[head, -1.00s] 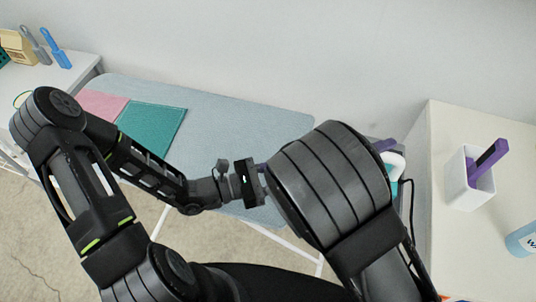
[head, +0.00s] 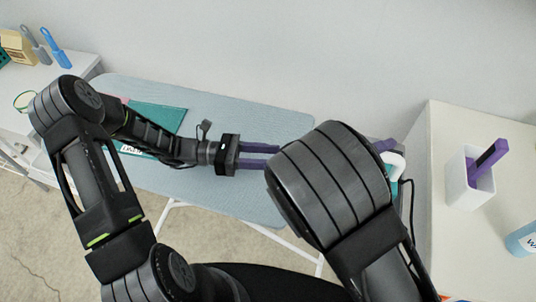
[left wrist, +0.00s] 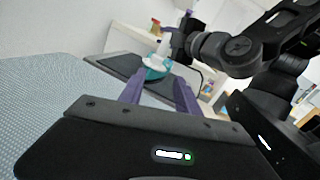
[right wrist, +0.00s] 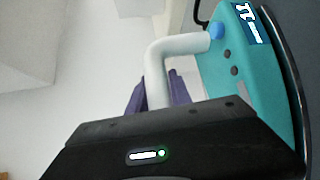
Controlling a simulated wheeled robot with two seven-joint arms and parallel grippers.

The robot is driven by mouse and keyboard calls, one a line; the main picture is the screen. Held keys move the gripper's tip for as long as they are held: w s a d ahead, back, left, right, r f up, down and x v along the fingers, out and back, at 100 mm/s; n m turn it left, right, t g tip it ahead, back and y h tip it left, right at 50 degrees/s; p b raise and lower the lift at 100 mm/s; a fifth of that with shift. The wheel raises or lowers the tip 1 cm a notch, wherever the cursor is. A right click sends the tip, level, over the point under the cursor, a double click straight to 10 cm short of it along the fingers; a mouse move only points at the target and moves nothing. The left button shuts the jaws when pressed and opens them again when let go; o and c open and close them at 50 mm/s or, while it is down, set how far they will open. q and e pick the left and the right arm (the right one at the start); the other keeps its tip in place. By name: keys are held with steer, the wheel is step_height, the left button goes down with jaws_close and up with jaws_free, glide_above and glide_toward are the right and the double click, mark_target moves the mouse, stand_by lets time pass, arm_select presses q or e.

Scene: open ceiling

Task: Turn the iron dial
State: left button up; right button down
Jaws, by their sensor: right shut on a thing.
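The teal and white iron (right wrist: 235,62) fills the right of the right wrist view, with a white handle (right wrist: 160,70), a blue knob (right wrist: 217,30) and small dark buttons. I cannot tell whether the blue knob is the dial. My right gripper (head: 386,146) is shut on the white handle; its purple fingers are on either side of it. In the head view the iron (head: 396,163) is mostly hidden by my right arm. My left gripper (head: 262,155) is open and empty above the ironing board, left of the iron. The left wrist view shows the iron (left wrist: 155,70) ahead, beyond its purple fingers.
The pale blue ironing board (head: 240,115) lies below, with a teal cloth (head: 160,118) on its left. A white cabinet at right bears a white holder (head: 463,185) and a blue bottle (head: 523,240). A white table (head: 60,85) stands at left.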

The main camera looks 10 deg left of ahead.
stand_by(0.3)
arm_select(q)
steer(key=shift+s+d+m+t+y, duration=0.2)
steer(key=shift+d+m+t, duration=0.2)
steer(key=shift+d, duration=0.45)
steer(key=shift+s+d+m+t+y, duration=0.15)
steer(key=shift+d+m+t, duration=0.25)
steer(key=shift+d, duration=0.4)
steer(key=shift+w, duration=0.15)
steer(key=x, duration=1.2)
steer(key=shift+c, duration=0.5)
jaws_close()
